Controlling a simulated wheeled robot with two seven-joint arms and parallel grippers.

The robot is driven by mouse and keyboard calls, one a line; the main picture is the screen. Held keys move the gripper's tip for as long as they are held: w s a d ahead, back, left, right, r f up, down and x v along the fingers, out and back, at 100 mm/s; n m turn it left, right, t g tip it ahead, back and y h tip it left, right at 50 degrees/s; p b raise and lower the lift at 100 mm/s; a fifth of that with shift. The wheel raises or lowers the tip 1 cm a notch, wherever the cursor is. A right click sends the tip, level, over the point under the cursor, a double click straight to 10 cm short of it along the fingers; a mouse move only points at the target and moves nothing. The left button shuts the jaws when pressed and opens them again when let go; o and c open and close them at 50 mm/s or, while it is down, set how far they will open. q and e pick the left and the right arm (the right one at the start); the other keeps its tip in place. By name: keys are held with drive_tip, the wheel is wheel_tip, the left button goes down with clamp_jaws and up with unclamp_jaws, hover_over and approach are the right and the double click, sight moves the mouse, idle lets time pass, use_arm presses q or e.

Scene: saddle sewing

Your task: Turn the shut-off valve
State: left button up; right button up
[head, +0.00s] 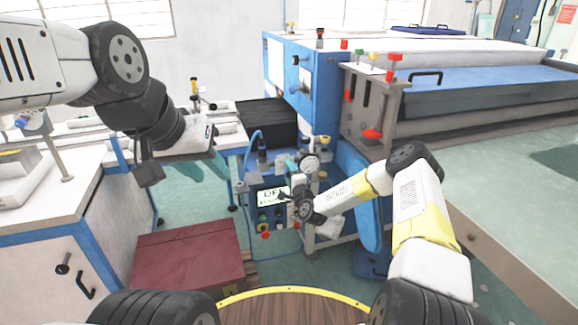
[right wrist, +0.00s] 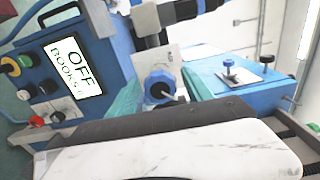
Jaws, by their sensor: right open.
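A blue round knob (right wrist: 160,86), which looks like the shut-off valve handle, shows in the right wrist view in front of a small pale plate. My right gripper (right wrist: 159,95) is open, with one teal finger on each side of the knob in the picture. Gaps show between fingers and knob; depth is hard to judge. In the head view my right gripper (head: 288,194) is at the blue control unit, and the arm hides the knob there. My left gripper (head: 203,168) hangs at the left over the floor, apart from the unit; its jaw opening is unclear.
A display (right wrist: 74,68) reading OFF sits on the blue panel beside several coloured buttons. A blue valve (right wrist: 229,69) on a blue box stands to the right of the knob. A dark red box (head: 188,258) lies on the floor. The big blue machine (head: 315,85) stands behind.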

drive_tip(key=v, duration=0.7)
drive_tip(key=shift+s, duration=0.35)
drive_tip(key=shift+d, duration=0.1)
wheel_tip(320, 180, up, 11)
drive_tip(key=s+n+g, duration=0.2)
drive_tip(key=n+g, duration=0.3)
drive_tip(key=n, duration=0.5)
drive_tip(key=s+d+r+n+g+h, duration=0.3)
drive_tip(key=s+d+r, duration=0.4)
drive_tip(key=s+r, duration=0.4)
drive_tip(key=s+d+r+g, duration=0.1)
drive_tip(key=s+r, duration=0.2)
drive_tip(key=s, duration=0.6)
drive_tip(key=s+d+r+n+g, duration=0.1)
drive_tip(key=s+r, duration=0.3)
drive_tip(key=s, duration=0.5)
drive_tip(key=s+d+r+n+g, duration=0.1)
drive_tip(key=s+d+r, duration=0.2)
drive_tip(key=s, duration=0.6)
drive_tip(key=shift+s+r, duration=0.2)
drive_tip(key=shift+r, duration=0.1)
